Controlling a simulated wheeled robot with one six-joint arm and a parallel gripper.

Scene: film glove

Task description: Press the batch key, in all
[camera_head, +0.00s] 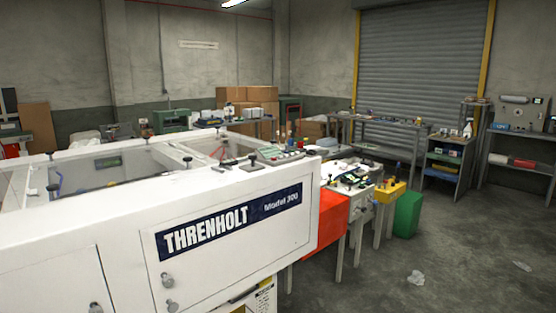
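A large white machine (130,250) with a blue "THRENHOLT Model 300" label (228,222) fills the left and the lower middle of the head view. A grey-green panel with small coloured parts (283,158) lies on its top at the right end. The parts on this panel are too small to read, and I cannot tell which one, if any, is the batch key. My gripper is not in view.
Workbenches (375,122) and cardboard boxes (247,98) line the back.

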